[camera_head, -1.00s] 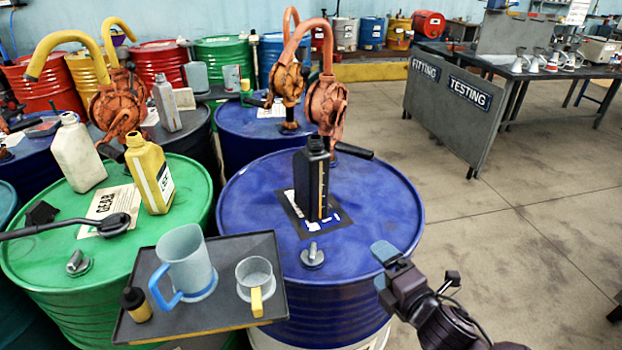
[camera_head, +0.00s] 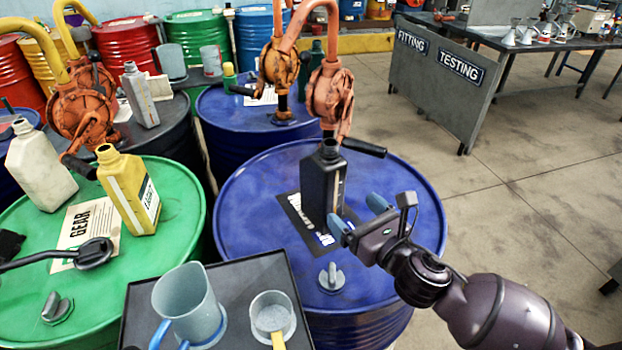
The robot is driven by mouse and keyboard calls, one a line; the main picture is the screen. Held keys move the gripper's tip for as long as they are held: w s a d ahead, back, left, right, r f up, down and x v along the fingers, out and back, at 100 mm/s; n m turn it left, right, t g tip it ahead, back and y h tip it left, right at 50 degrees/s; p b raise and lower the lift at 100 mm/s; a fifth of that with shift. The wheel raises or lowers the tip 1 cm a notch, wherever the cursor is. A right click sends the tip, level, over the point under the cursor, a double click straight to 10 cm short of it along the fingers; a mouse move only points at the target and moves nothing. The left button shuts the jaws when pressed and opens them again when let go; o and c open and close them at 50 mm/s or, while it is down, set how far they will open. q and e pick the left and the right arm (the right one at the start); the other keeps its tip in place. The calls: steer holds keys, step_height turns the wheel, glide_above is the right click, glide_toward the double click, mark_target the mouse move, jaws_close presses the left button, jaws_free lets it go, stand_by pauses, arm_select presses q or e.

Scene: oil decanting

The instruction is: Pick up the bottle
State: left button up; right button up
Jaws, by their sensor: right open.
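A black bottle (camera_head: 322,182) without a cap stands upright on the blue drum (camera_head: 248,220), on a dark label sheet. My right gripper (camera_head: 359,216) is open, just right of the bottle's lower part, its blue fingertips pointing toward it. One fingertip overlaps the bottle's lower right edge in the picture; I cannot tell whether they touch. A yellow bottle (camera_head: 130,190) and a white bottle (camera_head: 40,166) stand open on the green drum (camera_head: 180,215). A grey bottle (camera_head: 140,96) stands farther back.
An orange hand pump (camera_head: 330,95) rises behind the black bottle, its dark handle reaching right. A metal bung (camera_head: 331,277) sits on the blue drum in front. A dark tray (camera_head: 240,270) holds a blue-handled jug (camera_head: 188,303) and a small cup (camera_head: 272,314). Floor at right is open.

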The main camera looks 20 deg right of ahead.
mark_target(335, 192)
steer(key=x, duration=0.4)
steer(key=shift+w+a, duration=0.15)
steer(key=shift+w, duration=0.15)
steer(key=shift+x, duration=0.8)
steer(key=x, duration=0.4)
steer(key=shift+w+d+f, duration=0.1)
steer(key=shift+w+d, duration=0.05)
steer(key=shift+d, duration=0.1)
arm_select(q)
steer(key=shift+s+f, duration=0.3)
steer(key=shift+s, duration=0.15)
arm_select(e)
steer(key=c, duration=1.1)
arm_select(q)
steer(key=shift+s+f, duration=0.15)
steer(key=shift+s, duration=0.15)
arm_select(e)
steer(key=shift+c, duration=1.2)
